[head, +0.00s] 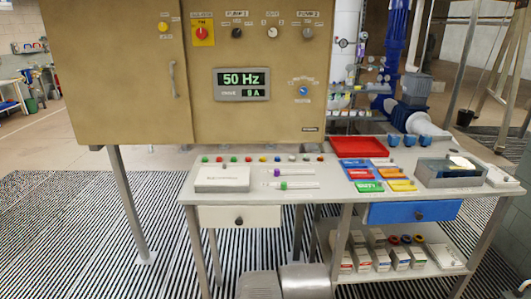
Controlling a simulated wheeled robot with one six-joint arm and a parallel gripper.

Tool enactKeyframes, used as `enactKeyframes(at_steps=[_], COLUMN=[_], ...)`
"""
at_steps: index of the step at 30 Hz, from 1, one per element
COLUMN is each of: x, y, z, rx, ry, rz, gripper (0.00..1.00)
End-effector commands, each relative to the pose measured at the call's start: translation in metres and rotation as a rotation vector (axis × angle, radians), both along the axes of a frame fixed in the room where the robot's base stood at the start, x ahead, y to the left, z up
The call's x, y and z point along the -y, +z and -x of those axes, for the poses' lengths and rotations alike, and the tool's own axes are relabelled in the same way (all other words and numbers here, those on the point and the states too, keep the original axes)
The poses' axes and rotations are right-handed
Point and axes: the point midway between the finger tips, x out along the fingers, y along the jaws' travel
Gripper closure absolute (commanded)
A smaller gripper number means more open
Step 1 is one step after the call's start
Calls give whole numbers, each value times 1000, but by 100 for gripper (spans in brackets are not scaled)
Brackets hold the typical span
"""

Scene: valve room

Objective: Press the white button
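A pale, whitish round control (272,33) sits on the upper part of the tan control cabinet (200,110), between a black control (237,33) and a greyish one (308,33). A row of small coloured pieces (249,158) lies along the back of the grey table (335,178), and some look pale. They are too small to tell whether any is a white button. Two grey rounded shapes at the bottom middle seem to be parts of my own body. My gripper is not visible.
The cabinet has a red control on a yellow plate (202,33), a yellow button (163,27), a blue knob (303,90) and a lit display (242,84). The table carries a white box (222,179), a red tray (358,147) and a grey bin (440,176). Striped floor is clear at left.

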Motion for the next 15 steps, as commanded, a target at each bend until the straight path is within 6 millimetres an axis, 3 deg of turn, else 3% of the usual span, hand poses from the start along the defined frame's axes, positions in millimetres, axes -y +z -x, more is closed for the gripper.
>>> enactKeyframes(at_steps=[1,3,15], x=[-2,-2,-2], y=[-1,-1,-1], z=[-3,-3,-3], rx=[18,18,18], ry=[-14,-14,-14], rz=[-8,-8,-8], gripper=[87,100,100])
